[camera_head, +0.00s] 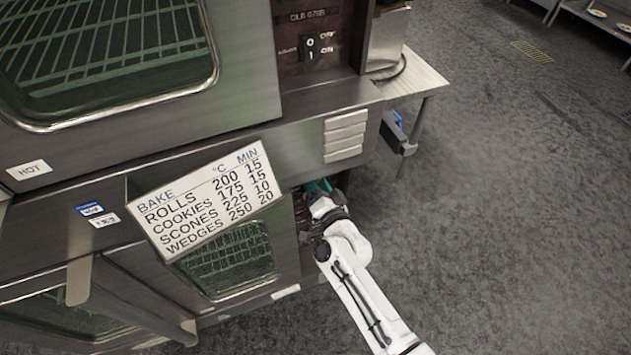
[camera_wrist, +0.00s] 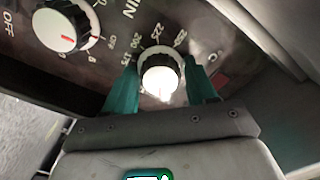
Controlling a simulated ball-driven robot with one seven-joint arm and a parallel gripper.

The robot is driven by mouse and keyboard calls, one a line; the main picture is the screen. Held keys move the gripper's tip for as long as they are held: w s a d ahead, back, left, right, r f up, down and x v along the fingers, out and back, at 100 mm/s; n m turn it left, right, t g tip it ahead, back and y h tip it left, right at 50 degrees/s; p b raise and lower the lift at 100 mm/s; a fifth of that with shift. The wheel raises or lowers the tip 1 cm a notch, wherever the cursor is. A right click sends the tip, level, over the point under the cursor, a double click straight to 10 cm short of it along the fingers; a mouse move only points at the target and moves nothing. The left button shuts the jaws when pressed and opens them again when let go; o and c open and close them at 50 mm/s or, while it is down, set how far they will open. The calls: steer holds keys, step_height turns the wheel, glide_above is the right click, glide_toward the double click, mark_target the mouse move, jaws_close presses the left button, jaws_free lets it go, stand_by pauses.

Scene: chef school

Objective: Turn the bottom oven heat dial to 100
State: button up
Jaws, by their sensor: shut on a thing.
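The heat dial (camera_wrist: 161,75) is a round white knob on the dark control panel, ringed by printed numbers, several of them in the 200s, with a °C mark to its right. My gripper's green fingers (camera_wrist: 162,88) stand on either side of the dial and are shut on it. In the head view my gripper (camera_head: 318,188) reaches to the bottom oven's control panel. The dial is hidden there by my arm and the oven body. The number the dial points to cannot be read clearly.
A white timer knob (camera_wrist: 68,28) with a red pointer, beside MIN and OFF lettering, is left of the heat dial. The bottom oven window (camera_head: 230,262) is left of my arm. A steel table (camera_head: 425,80) stands at the right. Open floor (camera_head: 500,220) lies right of my arm.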

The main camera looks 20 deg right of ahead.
stand_by(0.3)
steer(key=o, duration=0.8)
steer(key=shift+o, duration=0.2)
steer(key=shift+s, duration=0.1)
steer(key=s+p, duration=0.1)
steer(key=s, duration=0.9)
steer(key=shift+s+p, duration=0.35)
steer(key=shift+p, duration=0.05)
